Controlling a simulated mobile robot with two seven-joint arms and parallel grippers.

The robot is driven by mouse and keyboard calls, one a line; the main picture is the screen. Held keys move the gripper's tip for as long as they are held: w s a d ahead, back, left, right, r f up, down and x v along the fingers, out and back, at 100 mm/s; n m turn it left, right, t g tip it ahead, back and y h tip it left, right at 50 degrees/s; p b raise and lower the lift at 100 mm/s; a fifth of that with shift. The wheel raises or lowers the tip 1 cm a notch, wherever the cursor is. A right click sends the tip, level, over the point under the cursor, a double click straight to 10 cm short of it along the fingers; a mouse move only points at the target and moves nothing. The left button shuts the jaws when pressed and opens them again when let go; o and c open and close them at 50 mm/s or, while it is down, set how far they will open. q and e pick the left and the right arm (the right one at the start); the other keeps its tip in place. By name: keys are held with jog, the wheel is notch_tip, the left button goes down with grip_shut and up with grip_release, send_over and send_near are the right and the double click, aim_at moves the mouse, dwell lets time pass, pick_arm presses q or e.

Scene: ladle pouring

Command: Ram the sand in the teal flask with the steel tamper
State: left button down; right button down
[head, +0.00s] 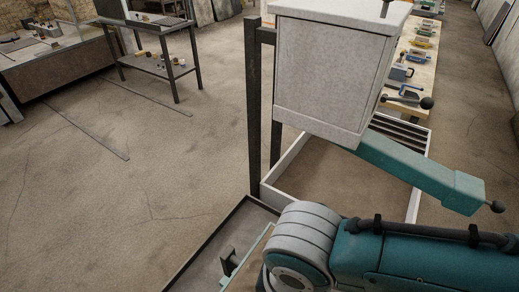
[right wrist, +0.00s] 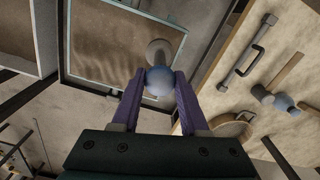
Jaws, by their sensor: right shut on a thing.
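In the right wrist view my right gripper (right wrist: 160,82) has its two purple fingers closed on the bluish ball knob of the steel tamper (right wrist: 159,78). The tamper's grey round end shows just beyond the knob, pointing away from the camera. Behind it lies the teal flask (right wrist: 150,17), a shallow rectangular frame with brown sand inside. The tamper's end overlaps the flask's right part in this view; I cannot tell whether it touches the sand. Neither gripper shows in the head view, and the left one shows nowhere.
In the head view a grey cabinet (head: 325,75) blocks the centre. The floor at left (head: 90,200) is open.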

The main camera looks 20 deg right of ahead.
jog(key=shift+f, duration=0.15)
jog(key=shift+f+b, duration=1.75)
jog(key=shift+f, duration=0.1)
notch_tip(320, 180, up, 4)
jog(key=p, duration=0.4)
jog(key=shift+r, duration=0.1)
jog(key=shift+f, duration=0.2)
